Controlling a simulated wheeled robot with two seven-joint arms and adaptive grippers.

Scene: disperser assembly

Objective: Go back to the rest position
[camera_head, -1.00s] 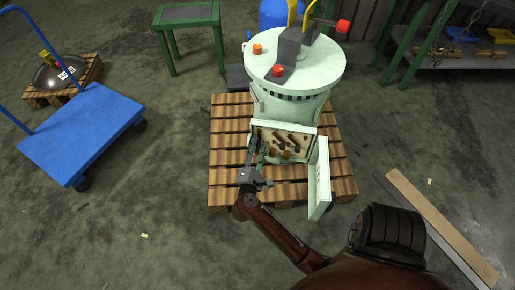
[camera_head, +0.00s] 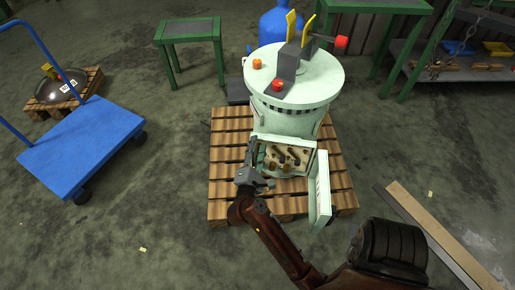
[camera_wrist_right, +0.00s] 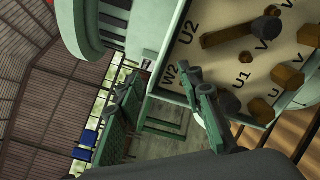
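The pale green disperser (camera_head: 290,118) stands upright on a wooden pallet. Its terminal box (camera_head: 288,156) at the front is open, with the door (camera_head: 320,190) swung out to the right. Inside are several brown bolts or nuts and a dark bar; the right wrist view shows the terminal board (camera_wrist_right: 226,55) with labels U1, U2 and W2. My right gripper (camera_head: 256,154) is at the left edge of the box. In the right wrist view its two fingers (camera_wrist_right: 168,84) stand apart with nothing between them. My left gripper is not in view.
The pallet (camera_head: 228,150) lies under the disperser. A blue cart (camera_head: 80,145) stands at left, a green table (camera_head: 188,30) behind, and a green workbench (camera_head: 470,70) at back right. Planks (camera_head: 440,235) lie on the floor at right. Floor at front left is clear.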

